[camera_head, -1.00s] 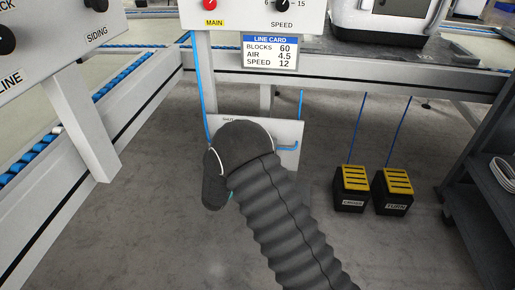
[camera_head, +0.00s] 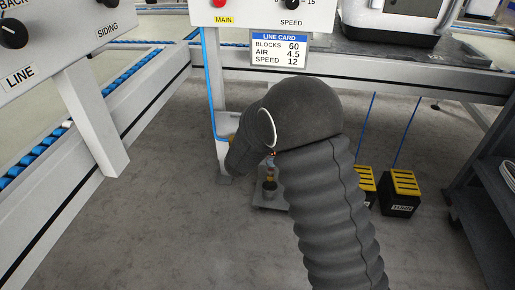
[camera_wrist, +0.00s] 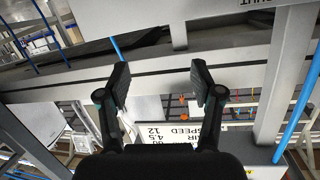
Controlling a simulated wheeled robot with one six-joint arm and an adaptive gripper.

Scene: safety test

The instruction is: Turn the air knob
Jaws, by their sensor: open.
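I cannot make out the air knob for certain in either view. In the head view my grey-sleeved arm covers most of the low panel under the line, and a small dark and brass-coloured fitting (camera_head: 270,184) shows below my wrist. The line card (camera_head: 279,50) reads BLOCKS 60, AIR 4.5, SPEED 12. In the wrist view my gripper (camera_wrist: 160,77) is open and empty, its two fingers apart in front of a pale beam (camera_wrist: 150,88). A white panel (camera_wrist: 130,14) with upside-down lettering is at the top. The card (camera_wrist: 168,140) shows upside down, partly hidden by my gripper.
A blue hose (camera_head: 210,90) runs down the white post. Two yellow-topped pedals, one marked TURN (camera_head: 402,192), stand on the floor at right, the other partly behind my arm. A dark shelf cart (camera_head: 485,200) stands far right. The LINE panel (camera_head: 50,45) is upper left.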

